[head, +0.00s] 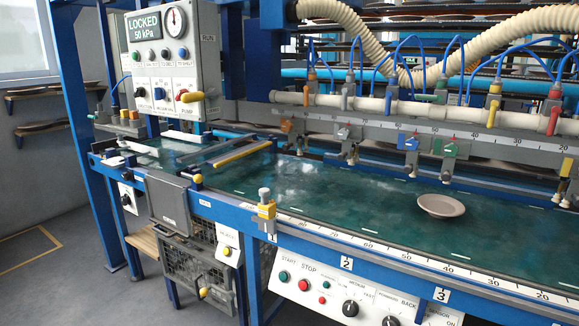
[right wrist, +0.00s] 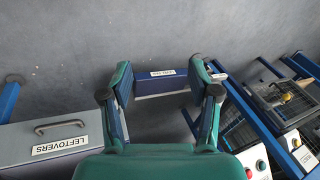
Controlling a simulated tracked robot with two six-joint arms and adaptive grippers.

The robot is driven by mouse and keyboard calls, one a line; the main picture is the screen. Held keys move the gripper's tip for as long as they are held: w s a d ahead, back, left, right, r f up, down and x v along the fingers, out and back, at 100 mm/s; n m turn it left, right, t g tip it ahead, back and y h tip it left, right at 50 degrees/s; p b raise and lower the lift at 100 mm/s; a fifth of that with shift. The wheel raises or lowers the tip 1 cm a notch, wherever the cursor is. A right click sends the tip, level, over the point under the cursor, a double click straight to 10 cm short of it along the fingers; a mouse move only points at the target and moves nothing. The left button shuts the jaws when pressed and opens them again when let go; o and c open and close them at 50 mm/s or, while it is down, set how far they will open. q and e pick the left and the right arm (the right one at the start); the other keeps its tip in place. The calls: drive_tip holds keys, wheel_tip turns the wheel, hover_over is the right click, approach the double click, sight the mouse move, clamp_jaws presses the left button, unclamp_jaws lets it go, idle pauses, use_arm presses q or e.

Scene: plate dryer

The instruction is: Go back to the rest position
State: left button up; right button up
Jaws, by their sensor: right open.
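My right gripper (right wrist: 160,93) shows in the right wrist view. Its two green fingers with dark tips are spread wide apart, and nothing is held between them. Beyond the fingers, over the grey floor, is a dark blue box (right wrist: 160,86) with a small white label. It looks apart from the fingers. Neither of my grippers shows in the head view, and my left gripper is in no view.
The machine's green bed (head: 330,190) carries a pale pink plate (head: 440,206). A control panel (head: 165,55) reads LOCKED, 50 kPa. In the right wrist view, a grey LEFTOVERS box (right wrist: 35,150) is at left and blue machine framing (right wrist: 245,115) at right.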

drive_tip(key=s+a+f+n+g+y, duration=0.1)
drive_tip(key=s+a+f+n+g, duration=0.15)
drive_tip(key=s, duration=0.45)
wheel_tip(320, 180, up, 20)
drive_tip(key=p, duration=2)
drive_tip(key=shift+s+d+r, duration=0.2)
drive_tip(key=shift+s+d, duration=0.05)
drive_tip(key=shift+s, duration=0.15)
drive_tip(key=shift+m, duration=0.25)
